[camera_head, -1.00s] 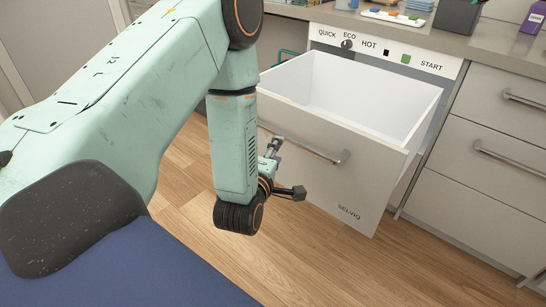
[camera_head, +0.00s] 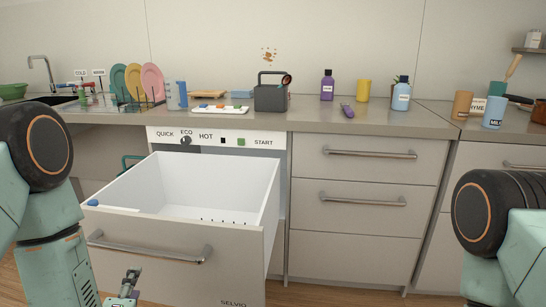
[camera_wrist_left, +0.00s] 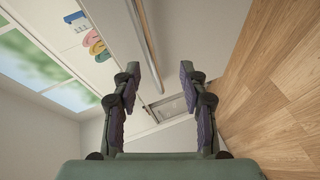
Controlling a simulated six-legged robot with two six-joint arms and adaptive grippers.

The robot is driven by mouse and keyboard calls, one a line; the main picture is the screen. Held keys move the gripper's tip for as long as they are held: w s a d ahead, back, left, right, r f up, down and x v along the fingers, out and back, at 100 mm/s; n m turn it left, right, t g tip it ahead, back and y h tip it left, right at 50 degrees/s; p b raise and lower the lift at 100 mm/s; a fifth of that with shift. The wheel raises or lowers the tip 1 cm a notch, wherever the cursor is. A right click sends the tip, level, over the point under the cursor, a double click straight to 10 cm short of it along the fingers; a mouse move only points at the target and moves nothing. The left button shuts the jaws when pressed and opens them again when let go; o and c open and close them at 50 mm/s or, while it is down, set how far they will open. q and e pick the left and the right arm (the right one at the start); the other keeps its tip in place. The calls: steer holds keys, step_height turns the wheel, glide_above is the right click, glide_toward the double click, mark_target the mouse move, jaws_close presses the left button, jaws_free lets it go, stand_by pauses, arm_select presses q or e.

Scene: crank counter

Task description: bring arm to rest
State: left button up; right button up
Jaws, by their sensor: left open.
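My left gripper (camera_head: 124,290) is low at the bottom left of the head view, in front of the open drawer's front panel and below its handle. In the left wrist view my left gripper (camera_wrist_left: 159,76) has its two fingers wide apart with nothing between them. My left arm (camera_head: 50,235) hangs down at the left edge. My right arm (camera_head: 500,235) shows at the right edge, and its gripper is out of the picture.
The counter (camera_head: 330,118) above holds a dish rack, a dark grey box (camera_head: 270,97) and bottles.

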arm_select(q)
steer(key=s+d+f+m+g+h+p, duration=0.1)
steer(key=s+d+f+m+g+h, duration=0.1)
steer(key=s+d+f+m+g, duration=0.3)
steer(key=s+d+f+m+g+h+p, duration=0.1)
steer(key=s+f+m+g+h, duration=0.15)
steer(key=s+f+m, duration=0.45)
steer(key=s+d+m+g+p, duration=0.1)
steer(key=s+m+g, duration=0.2)
steer(key=s, duration=0.5)
steer(key=s+d+f+m+g+p, duration=0.1)
steer(key=s+d+m+g, duration=0.1)
steer(key=s, duration=0.7)
steer(key=shift+d+f+m+g+p, duration=0.35)
steer(key=shift+m+g, duration=0.35)
steer(key=shift+g, duration=0.25)
